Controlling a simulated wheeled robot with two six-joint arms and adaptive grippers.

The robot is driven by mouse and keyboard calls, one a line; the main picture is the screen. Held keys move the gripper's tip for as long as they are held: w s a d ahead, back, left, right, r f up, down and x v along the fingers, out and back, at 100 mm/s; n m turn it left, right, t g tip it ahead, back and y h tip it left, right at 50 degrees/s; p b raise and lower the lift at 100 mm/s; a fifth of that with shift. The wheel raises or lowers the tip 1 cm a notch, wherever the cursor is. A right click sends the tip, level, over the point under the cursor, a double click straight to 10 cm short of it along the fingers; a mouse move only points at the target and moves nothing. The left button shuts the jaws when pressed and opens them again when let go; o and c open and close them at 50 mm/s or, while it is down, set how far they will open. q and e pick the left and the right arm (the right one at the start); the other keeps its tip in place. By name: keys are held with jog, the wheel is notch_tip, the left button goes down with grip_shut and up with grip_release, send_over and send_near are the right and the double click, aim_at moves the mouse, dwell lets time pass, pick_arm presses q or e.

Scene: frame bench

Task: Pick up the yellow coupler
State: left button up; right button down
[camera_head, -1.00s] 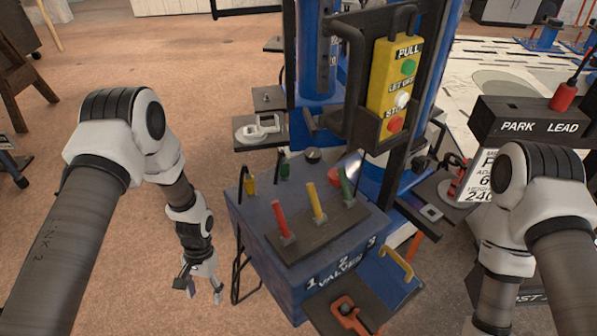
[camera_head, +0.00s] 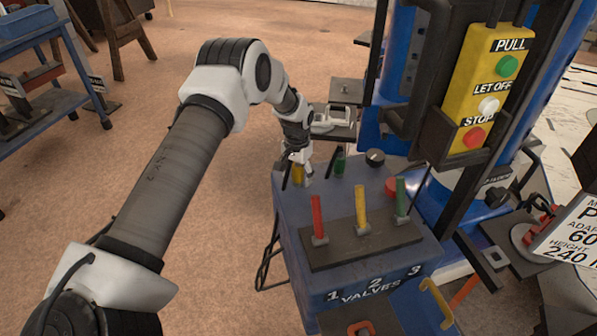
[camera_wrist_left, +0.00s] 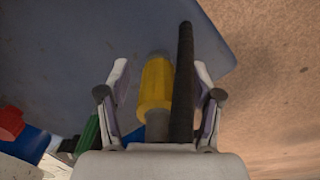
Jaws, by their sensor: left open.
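The yellow coupler (camera_head: 298,174) stands near the back left corner of the blue valve box (camera_head: 290,215). In the left wrist view the yellow coupler (camera_wrist_left: 156,84) lies between the two open fingers, with a grey stem below it. A black hose or rod (camera_wrist_left: 184,85) runs beside it, also between the fingers. My left gripper (camera_head: 298,165) is open around the coupler in the head view; its fingers partly hide it. In the wrist view a gap shows between each finger of the left gripper (camera_wrist_left: 160,88) and the coupler. My right gripper is not in view.
Red (camera_head: 318,218), yellow (camera_head: 361,208) and green (camera_head: 400,197) valve levers stand in front. A yellow button pendant (camera_head: 486,90) hangs at the right.

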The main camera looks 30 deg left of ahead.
pick_arm(q)
grip_shut()
jog(key=shift+r, duration=0.1)
